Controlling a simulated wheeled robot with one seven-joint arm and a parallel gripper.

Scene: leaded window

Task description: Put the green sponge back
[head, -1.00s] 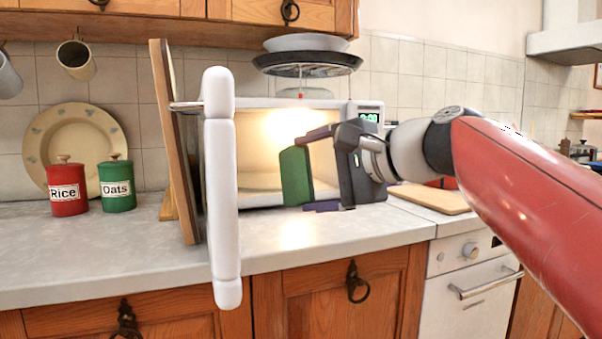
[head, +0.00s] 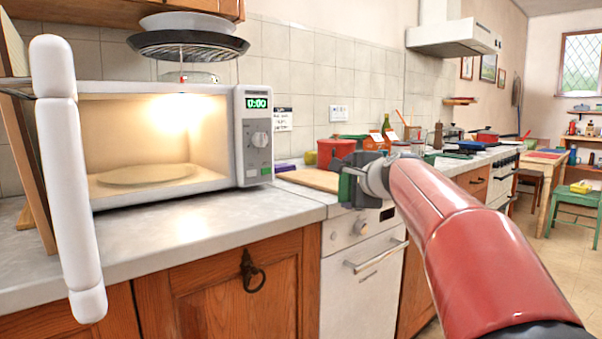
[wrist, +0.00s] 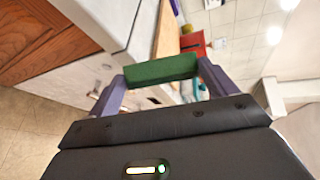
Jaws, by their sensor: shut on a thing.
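The green sponge (wrist: 162,70) is gripped between the two purple fingers of my gripper in the wrist view, lying crosswise. In the head view my gripper (head: 354,180) is right of the microwave, in front of the counter above the white appliance. The sponge (head: 345,187) shows there only as a green patch, partly hidden by the dark gripper body. The microwave (head: 238,140) stands open and lit at left, with a plate (head: 148,174) inside and no sponge in it.
The open microwave door (head: 68,170) juts out at left. A wooden board (head: 312,180) and a red canister (head: 336,153) lie behind my gripper. A yellow block (head: 310,158) sits near the canister. The counter before the microwave is clear.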

